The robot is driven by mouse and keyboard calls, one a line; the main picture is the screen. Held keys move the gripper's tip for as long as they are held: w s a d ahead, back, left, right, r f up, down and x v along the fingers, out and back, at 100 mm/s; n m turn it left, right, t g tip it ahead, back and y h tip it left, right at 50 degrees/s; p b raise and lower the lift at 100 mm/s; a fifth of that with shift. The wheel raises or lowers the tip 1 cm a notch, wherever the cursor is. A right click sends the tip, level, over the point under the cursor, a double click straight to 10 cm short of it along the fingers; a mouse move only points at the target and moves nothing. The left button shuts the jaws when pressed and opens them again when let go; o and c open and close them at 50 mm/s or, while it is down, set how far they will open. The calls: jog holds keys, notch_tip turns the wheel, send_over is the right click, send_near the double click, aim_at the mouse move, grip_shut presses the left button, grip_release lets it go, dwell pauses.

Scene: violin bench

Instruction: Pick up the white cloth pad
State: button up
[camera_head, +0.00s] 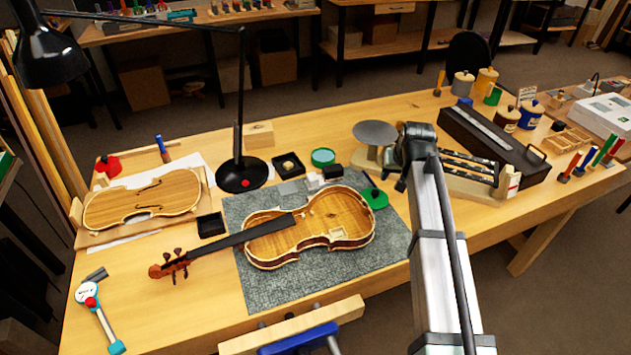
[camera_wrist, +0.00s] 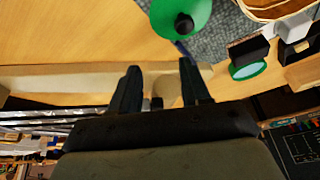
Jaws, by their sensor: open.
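A small white block-like piece (camera_head: 313,182), which may be the white cloth pad, sits at the back edge of the grey mat in the head view, beside a black block (camera_head: 332,172). A whitish piece (camera_wrist: 294,28) shows at the upper right of the wrist view; I cannot tell its material. My gripper (camera_wrist: 160,78) is open with nothing between its fingers. It is apart from the white piece, which lies off to the upper right in the wrist view. In the head view my arm hides the fingers.
A violin (camera_head: 325,228) lies on the grey mat (camera_head: 255,290). A green dish with a dark knob (camera_head: 376,198) and a round green tin (camera_head: 323,156) are near the white piece. A black lamp base (camera_head: 240,176) stands left. A scale with a round pan (camera_head: 375,133) stands behind.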

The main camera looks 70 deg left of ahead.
aim_at(312, 176)
jog(key=s+a+r+n, duration=0.2)
jog(key=s+a, duration=0.1)
jog(key=s, duration=0.3)
jog(key=s+a+r+n+g, duration=0.1)
jog(key=s+a, duration=0.3)
jog(key=s, duration=0.2)
jog(key=s+a+r+n, duration=0.2)
jog(key=s+a, duration=0.1)
jog(key=s, duration=0.4)
jog(key=x, duration=1.3)
jog(key=shift+s+a+f, duration=0.1)
jog(key=shift+s+f, duration=0.05)
jog(key=shift+f, duration=0.1)
jog(key=c, duration=0.7)
jog(key=shift+o, duration=0.2)
notch_tip(312, 176, up, 10)
